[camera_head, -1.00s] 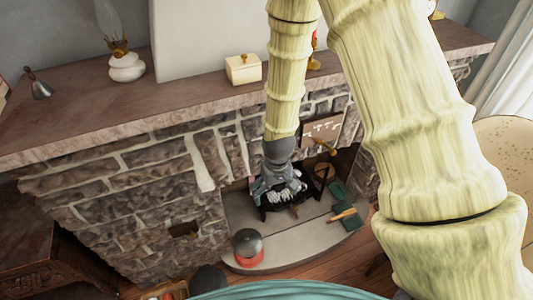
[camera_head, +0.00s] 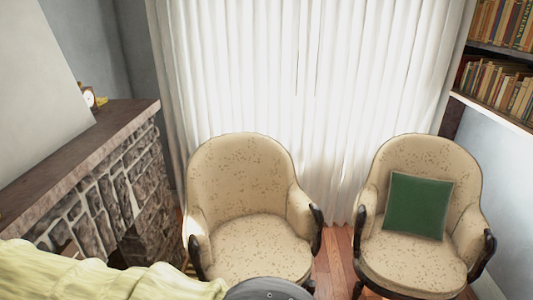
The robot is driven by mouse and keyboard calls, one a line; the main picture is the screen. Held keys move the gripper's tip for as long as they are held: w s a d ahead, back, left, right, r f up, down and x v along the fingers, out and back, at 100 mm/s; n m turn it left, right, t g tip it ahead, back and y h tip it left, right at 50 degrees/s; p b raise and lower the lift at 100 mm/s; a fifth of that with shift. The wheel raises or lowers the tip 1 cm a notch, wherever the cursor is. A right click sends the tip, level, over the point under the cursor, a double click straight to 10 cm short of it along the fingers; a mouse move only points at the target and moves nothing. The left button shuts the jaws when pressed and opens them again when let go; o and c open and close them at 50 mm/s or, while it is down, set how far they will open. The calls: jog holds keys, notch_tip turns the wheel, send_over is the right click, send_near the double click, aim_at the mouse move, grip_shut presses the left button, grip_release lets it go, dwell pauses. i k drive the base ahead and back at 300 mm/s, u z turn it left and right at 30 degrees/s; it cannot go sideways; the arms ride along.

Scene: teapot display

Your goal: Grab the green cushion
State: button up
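The green cushion (camera_head: 418,205) is a square pillow with a pale edge. It leans upright against the backrest of the right-hand beige armchair (camera_head: 408,262). My arm, pale yellow-green, crosses the lower left corner of the view. A dark round part of mine shows at the bottom edge. My gripper's fingers are not in view, so their state is hidden. Nothing of mine that shows touches the cushion.
A second, empty beige armchair (camera_head: 250,190) stands left of the cushion's chair, with a narrow strip of wooden floor (camera_head: 336,262) between them. The stone fireplace (camera_head: 110,195) is at left. White curtains (camera_head: 315,80) hang behind. A bookshelf (camera_head: 498,85) is at upper right.

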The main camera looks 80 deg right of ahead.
aim_at(418, 205)
jog(key=u, duration=0.05)
jog(key=i, duration=0.25)
jog(key=z, duration=4.1)
